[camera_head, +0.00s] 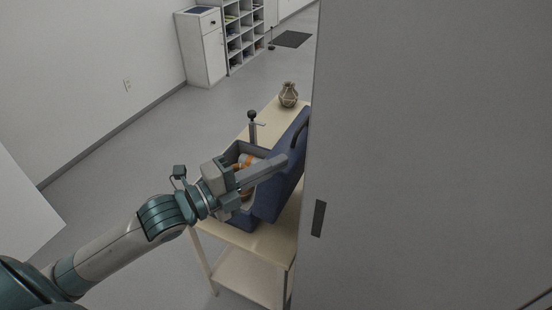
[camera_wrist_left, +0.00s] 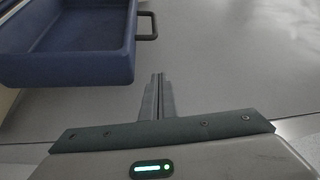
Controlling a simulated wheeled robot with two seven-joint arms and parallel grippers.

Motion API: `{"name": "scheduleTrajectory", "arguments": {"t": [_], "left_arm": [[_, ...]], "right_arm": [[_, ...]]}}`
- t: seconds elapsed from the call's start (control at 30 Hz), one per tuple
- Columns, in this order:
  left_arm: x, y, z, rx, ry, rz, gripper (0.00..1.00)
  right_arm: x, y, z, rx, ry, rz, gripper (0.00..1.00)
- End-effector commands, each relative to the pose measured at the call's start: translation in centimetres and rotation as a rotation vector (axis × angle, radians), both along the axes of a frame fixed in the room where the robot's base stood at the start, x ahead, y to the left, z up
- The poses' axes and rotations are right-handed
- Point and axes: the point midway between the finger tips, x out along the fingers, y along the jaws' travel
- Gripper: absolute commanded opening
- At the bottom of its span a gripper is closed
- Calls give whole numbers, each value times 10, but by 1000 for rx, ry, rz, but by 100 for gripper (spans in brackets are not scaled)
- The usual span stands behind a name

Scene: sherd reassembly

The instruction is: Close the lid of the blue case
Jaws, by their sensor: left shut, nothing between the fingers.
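The blue case (camera_head: 243,219) stands on a narrow light wooden table. Its lid (camera_head: 285,187) is raised at the right side of the case, tilted, with a dark handle (camera_head: 298,132) on it. An orange and white object (camera_head: 247,160) shows inside the case, partly hidden by my arm. My left gripper (camera_head: 282,161) is shut and empty, in front of the lid in the head view; I cannot tell whether it touches it. In the left wrist view, the shut fingers (camera_wrist_left: 158,80) point past a blue hollow part (camera_wrist_left: 75,70) with a dark handle (camera_wrist_left: 148,25). My right gripper is not seen.
A large grey panel (camera_head: 430,150) fills the right of the head view, close beside the table (camera_head: 240,238). A patterned vase (camera_head: 288,95) and a dark-knobbed stand (camera_head: 252,128) are at the table's far end. Floor is clear to the left.

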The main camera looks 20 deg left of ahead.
Motion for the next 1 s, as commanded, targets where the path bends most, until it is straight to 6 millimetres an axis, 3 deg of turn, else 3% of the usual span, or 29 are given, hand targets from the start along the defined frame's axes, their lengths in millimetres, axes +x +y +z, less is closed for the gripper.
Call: {"name": "scheduleTrajectory", "arguments": {"t": [0.67,1.0], "left_arm": [[77,-49,4,-3,2,-1,0],[84,-16,1,4,2,0,0]], "right_arm": [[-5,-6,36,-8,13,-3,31],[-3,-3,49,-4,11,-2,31]]}}
